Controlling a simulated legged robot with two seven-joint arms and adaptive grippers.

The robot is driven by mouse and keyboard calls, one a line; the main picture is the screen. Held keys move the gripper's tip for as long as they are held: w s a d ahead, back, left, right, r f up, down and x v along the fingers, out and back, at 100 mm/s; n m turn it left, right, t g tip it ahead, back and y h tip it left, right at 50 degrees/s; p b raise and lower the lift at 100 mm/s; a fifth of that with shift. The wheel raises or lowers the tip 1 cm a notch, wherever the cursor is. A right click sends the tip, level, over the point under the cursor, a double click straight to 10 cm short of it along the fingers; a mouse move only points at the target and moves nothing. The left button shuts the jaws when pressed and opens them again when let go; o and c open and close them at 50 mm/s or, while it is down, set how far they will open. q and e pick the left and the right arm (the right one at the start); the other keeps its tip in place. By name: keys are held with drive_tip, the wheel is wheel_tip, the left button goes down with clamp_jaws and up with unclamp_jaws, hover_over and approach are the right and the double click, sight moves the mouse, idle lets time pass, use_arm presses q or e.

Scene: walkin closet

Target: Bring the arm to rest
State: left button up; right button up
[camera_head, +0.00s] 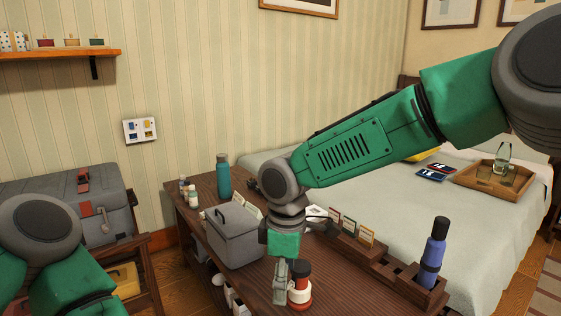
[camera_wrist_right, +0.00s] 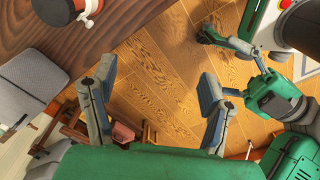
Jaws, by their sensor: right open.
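My right arm reaches in from the right in the head view and bends down over the wooden table. Its right gripper (camera_head: 280,290) points down near the table's front edge, beside a red, white and black container (camera_head: 300,287). In the right wrist view the two fingers of the right gripper (camera_wrist_right: 158,82) stand wide apart with only floor seen between them. The container shows there at the top left (camera_wrist_right: 75,12), outside the fingers. My left arm shows at the lower left of the head view; its gripper is out of frame.
The wooden table (camera_head: 330,284) holds a grey box (camera_head: 235,237), a teal bottle (camera_head: 223,176), small bottles and a rack with a blue bottle (camera_head: 433,254). A bed (camera_head: 470,225) with a wooden tray (camera_head: 488,184) stands behind. A grey case (camera_head: 105,200) is at left.

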use_arm(q)
drive_tip(key=s+a+f+g+p, duration=0.3)
drive_tip(key=s+a+f+g, duration=0.3)
drive_tip(key=s+a+f, duration=0.25)
use_arm(e)
drive_tip(key=s+d+f+m+g+y, duration=0.1)
drive_tip(key=s+d+f+m, duration=0.25)
drive_tip(key=s+f, duration=0.45)
drive_tip(key=s+d+f+m+g+y, duration=0.1)
drive_tip(key=s+d+f+m, duration=0.3)
drive_tip(key=f, duration=0.6)
use_arm(q)
drive_tip(key=s+a+n+g+y+p, duration=0.1)
drive_tip(key=s+a+g+y, duration=0.1)
drive_tip(key=s+a, duration=0.3)
drive_tip(key=s+a+n+g+y+p, duration=0.2)
drive_tip(key=s+a, duration=0.3)
drive_tip(key=a, duration=0.6)
drive_tip(key=shift+a+g+y, duration=0.2)
drive_tip(key=shift+g+y, duration=0.2)
drive_tip(key=shift+g, duration=0.5)
use_arm(e)
drive_tip(key=s+d+f+m+t+h, duration=0.1)
drive_tip(key=s+d+m, duration=0.6)
drive_tip(key=s+d, duration=1.1)
drive_tip(key=shift+d+f+m+t+h, duration=0.3)
drive_tip(key=shift+d+t+h, duration=0.3)
drive_tip(key=shift+d+t, duration=0.25)
